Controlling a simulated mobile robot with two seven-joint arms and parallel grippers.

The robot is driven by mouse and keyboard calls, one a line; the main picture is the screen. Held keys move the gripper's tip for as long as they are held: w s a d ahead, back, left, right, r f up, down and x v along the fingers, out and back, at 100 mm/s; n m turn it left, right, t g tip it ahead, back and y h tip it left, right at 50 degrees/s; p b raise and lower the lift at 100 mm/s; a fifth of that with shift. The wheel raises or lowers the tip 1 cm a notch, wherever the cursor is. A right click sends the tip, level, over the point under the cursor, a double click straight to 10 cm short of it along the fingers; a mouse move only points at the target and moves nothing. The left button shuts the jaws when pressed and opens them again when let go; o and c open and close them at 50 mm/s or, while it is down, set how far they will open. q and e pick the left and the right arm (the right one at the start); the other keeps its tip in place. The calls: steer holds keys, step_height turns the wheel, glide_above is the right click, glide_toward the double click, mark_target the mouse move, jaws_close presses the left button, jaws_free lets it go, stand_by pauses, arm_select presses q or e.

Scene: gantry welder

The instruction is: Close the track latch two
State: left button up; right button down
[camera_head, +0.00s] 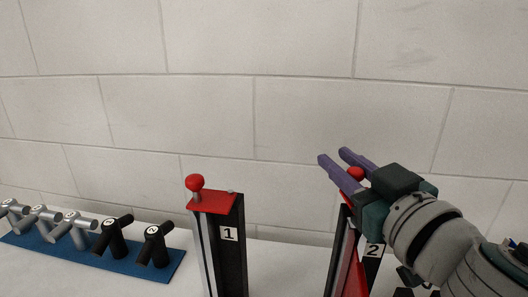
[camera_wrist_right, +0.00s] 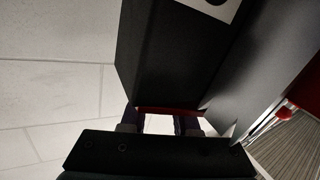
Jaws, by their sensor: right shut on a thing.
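The track labelled 2 (camera_head: 373,251) is a dark upright post at the right, with a red part (camera_head: 355,276) low on its front. A red knob (camera_head: 355,173) shows at its top, by the purple fingers. My right gripper (camera_head: 334,166) comes in from the right over this post and is shut on the red latch. In the right wrist view the dark post (camera_wrist_right: 170,55) fills the middle, and a thin red edge (camera_wrist_right: 165,110) lies at the fingers (camera_wrist_right: 160,123). The arm hides much of the post's top, so the latch's exact angle is unclear. My left gripper is not in view.
The track labelled 1 (camera_head: 228,260) stands left of it, with a flat red latch (camera_head: 212,200) and red knob on top. A blue rack (camera_head: 100,264) with several grey and black handled pieces lies further left. A pale block wall (camera_head: 200,100) is behind.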

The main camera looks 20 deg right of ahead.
steer(key=s+a+n+g+y+b, duration=0.2)
steer(key=n+g+y, duration=0.4)
steer(key=y, duration=0.3)
steer(key=s+a+n+g+y+b, duration=0.3)
steer(key=s+a+n+g+y, duration=0.1)
steer(key=n+y, duration=0.5)
steer(key=shift+s+g+y, duration=0.2)
steer(key=shift+g+y, duration=0.1)
steer(key=shift+g, duration=0.6)
steer(key=c, duration=0.7)
jaws_free()
steer(key=shift+o, duration=0.2)
